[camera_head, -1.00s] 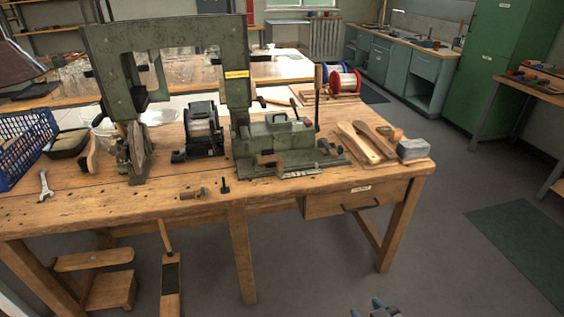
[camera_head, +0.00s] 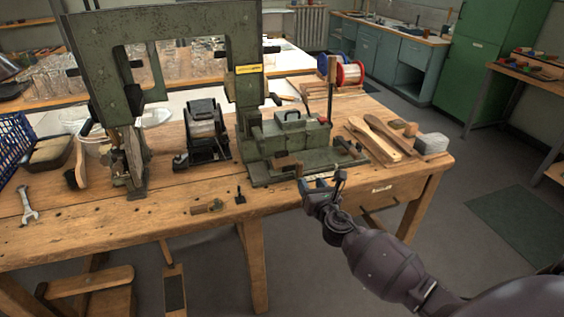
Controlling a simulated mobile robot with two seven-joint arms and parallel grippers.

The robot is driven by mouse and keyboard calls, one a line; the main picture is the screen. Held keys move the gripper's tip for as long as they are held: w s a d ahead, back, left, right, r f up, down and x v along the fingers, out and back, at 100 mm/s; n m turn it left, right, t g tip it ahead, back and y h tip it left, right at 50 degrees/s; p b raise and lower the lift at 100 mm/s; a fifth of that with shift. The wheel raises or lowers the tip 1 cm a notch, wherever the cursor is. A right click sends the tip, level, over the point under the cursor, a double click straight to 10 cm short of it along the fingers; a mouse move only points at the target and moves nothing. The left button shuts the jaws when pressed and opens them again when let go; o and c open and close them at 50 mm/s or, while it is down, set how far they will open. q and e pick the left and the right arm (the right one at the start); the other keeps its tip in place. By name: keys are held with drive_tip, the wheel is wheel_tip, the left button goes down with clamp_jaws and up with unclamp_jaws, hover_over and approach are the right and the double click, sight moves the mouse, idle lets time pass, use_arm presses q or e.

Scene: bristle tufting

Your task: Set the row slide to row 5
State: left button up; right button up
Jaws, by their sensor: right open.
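The green tufting machine (camera_head: 160,32) stands on the wooden workbench (camera_head: 180,223). The row slide (camera_head: 290,167) seems to be the low metal slide assembly at the front of the machine's green base block (camera_head: 290,133). Its row marks are too small to read. My right gripper (camera_head: 322,184) is open and empty at the bench's front edge, just in front of the slide, and hides part of its front edge. I cannot tell whether the gripper touches it. My left gripper is not in view.
Wooden brush blanks (camera_head: 375,140) and a grey block (camera_head: 432,143) lie right of the machine. A wrench (camera_head: 28,205), a blue basket (camera_head: 14,150) and a black device (camera_head: 203,135) are to the left. A small bolt-like part (camera_head: 207,207) lies near the front edge.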

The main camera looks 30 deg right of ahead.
sight(301, 167)
drive_tip(key=w, duration=0.3)
drive_tip(key=w+d+n+b, duration=0.1)
drive_tip(key=w, duration=0.2)
drive_tip(key=w+d+n, duration=0.1)
drive_tip(key=w, duration=0.2)
drive_tip(key=shift+d+b, duration=0.25)
drive_tip(key=shift+b, duration=0.1)
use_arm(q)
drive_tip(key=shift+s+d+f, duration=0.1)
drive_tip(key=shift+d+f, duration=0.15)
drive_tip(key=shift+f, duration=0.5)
use_arm(e)
drive_tip(key=shift+w+d+r, duration=0.1)
drive_tip(key=shift+w+d, duration=0.05)
drive_tip(key=shift+w, duration=0.4)
clamp_jaws()
